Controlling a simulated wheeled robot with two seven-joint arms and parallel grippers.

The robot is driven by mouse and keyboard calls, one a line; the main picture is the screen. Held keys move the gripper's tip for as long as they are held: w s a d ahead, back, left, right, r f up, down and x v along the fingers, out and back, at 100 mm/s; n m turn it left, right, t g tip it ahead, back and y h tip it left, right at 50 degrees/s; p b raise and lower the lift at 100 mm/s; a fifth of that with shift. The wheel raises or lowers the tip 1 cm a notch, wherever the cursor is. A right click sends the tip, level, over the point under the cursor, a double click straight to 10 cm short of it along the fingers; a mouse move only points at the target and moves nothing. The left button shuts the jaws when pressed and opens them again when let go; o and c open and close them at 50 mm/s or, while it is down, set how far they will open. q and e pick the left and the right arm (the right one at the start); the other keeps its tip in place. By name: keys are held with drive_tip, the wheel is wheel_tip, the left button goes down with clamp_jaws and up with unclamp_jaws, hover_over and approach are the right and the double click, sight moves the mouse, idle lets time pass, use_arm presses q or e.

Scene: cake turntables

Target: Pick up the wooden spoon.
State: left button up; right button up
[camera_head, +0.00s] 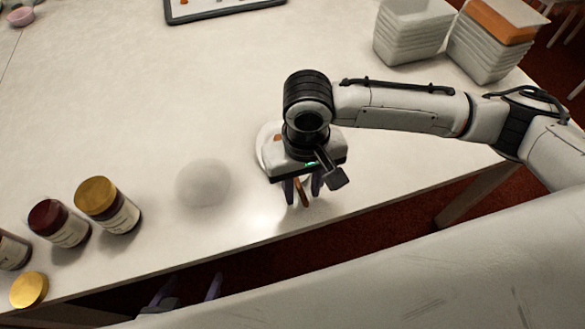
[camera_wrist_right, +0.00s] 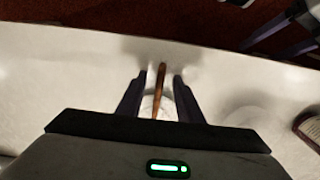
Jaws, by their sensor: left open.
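The wooden spoon's brown handle (camera_head: 303,192) shows between the fingers of my right gripper (camera_head: 303,190), near the table's front edge. In the right wrist view the handle (camera_wrist_right: 159,88) runs lengthwise between the two dark fingers (camera_wrist_right: 158,82), with a gap on each side. The right gripper is open around it. The spoon's other end is hidden under the gripper. A white round dish (camera_head: 265,146) shows partly behind the gripper; I cannot tell if the spoon rests on it. My left gripper (camera_head: 190,288) is open and empty, low in front of the table edge.
Jars with a gold lid (camera_head: 97,196) and a dark red lid (camera_head: 48,216) stand at the left, with another gold lid (camera_head: 29,290) nearby. A pale round shape (camera_head: 203,183) is on the table (camera_head: 130,110). Stacked white containers (camera_head: 410,36) stand at the back right.

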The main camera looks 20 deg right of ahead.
clamp_jaws()
drive_tip(key=shift+r, duration=0.1)
wheel_tip(320, 180, up, 10)
drive_tip(key=p, duration=0.1)
idle(0.4)
